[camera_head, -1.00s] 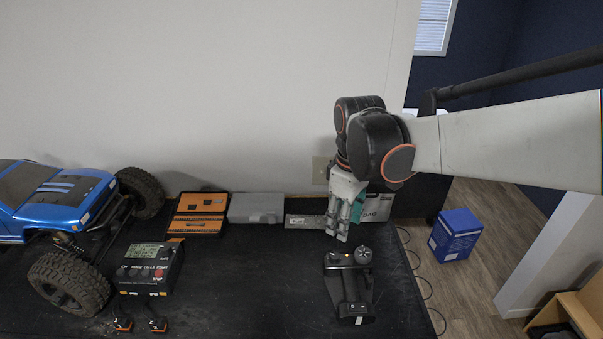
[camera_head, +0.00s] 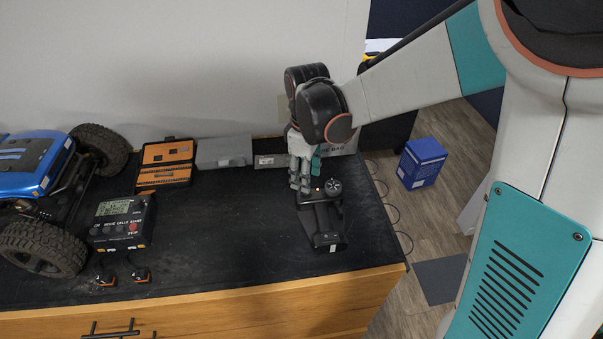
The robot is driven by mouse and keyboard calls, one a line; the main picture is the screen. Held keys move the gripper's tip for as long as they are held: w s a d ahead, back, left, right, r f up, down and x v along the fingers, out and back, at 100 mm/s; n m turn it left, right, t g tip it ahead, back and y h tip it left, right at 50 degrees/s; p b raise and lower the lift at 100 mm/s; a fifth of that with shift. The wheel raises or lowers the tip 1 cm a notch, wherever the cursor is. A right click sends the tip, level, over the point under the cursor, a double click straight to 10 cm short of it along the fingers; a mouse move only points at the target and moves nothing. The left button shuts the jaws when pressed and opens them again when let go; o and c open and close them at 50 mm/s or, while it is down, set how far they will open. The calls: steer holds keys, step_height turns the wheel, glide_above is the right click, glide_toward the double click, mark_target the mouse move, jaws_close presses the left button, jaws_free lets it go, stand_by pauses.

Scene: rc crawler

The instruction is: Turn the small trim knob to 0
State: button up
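The black RC transmitter (camera_head: 321,222) lies on the black bench top near its right end. A round dark wheel or knob (camera_head: 333,187) sits at its upper right, and a small orange light shows beside it. The small trim knob is too small to make out; it may be behind my fingers. My gripper (camera_head: 300,188) points down at the upper left end of the transmitter, its fingertips at or just above it. The fingers look close together, but whether they are open or shut is unclear. I cannot tell whether they touch the transmitter.
A blue RC crawler (camera_head: 40,170) stands at the left. A charger (camera_head: 124,222) with a display, an open orange tool case (camera_head: 166,164) and a grey box (camera_head: 223,152) are on the bench. A blue box (camera_head: 421,163) is on the floor. The bench middle is clear.

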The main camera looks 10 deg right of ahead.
steer(key=shift+f, duration=2.35)
jaws_close()
